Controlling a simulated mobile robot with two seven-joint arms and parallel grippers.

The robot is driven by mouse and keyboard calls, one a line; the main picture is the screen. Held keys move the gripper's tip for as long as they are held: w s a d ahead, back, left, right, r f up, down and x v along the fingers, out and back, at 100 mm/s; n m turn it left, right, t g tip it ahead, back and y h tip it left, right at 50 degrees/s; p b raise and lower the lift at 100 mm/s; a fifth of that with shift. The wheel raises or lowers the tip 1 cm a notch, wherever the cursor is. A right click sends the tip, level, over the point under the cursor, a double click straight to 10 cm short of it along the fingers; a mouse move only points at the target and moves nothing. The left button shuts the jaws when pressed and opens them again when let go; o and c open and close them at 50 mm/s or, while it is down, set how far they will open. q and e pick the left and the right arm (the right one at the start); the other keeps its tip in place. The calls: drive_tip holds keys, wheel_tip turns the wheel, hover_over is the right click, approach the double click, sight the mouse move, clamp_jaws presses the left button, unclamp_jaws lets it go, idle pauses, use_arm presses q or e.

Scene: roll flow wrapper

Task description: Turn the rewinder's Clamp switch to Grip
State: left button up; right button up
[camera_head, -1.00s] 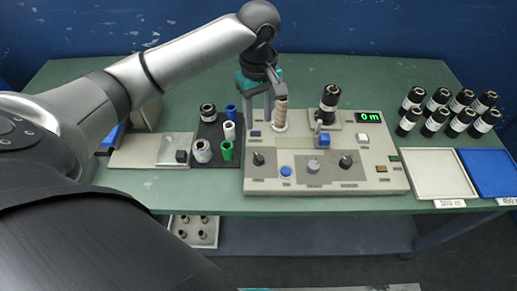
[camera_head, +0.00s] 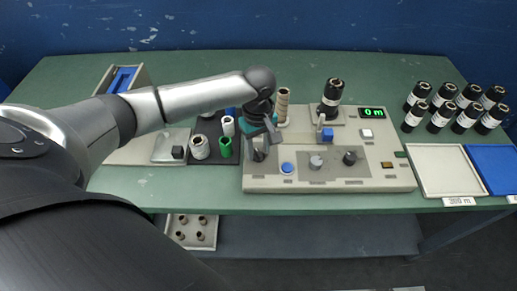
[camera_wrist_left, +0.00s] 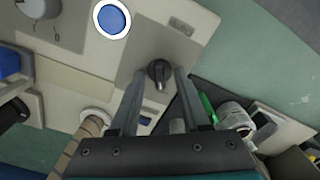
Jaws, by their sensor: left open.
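The rewinder panel (camera_head: 330,181) is a light grey box on the table. A black knob switch (camera_wrist_left: 159,71) at its left front lies between my fingertips in the wrist view. Its pointer faces the bottom of that view. Its label is too small to read, so I cannot confirm it is the Clamp switch. My left gripper (camera_head: 262,150) is open, pointing down around this knob; it also shows in the wrist view (camera_wrist_left: 158,78). I cannot tell whether a finger touches the knob. A second black knob (camera_head: 350,158) sits to the right.
A blue button (camera_head: 287,168) and grey dial (camera_head: 316,162) sit right of the gripped area. A tan roll (camera_head: 283,104) and a black roll (camera_head: 331,97) stand behind. Green and white cores (camera_head: 225,147) stand close on the left. The display (camera_head: 373,113) reads 0 m.

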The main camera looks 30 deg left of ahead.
use_arm(q)
drive_tip(key=shift+c, duration=0.3)
clamp_jaws()
idle(0.3)
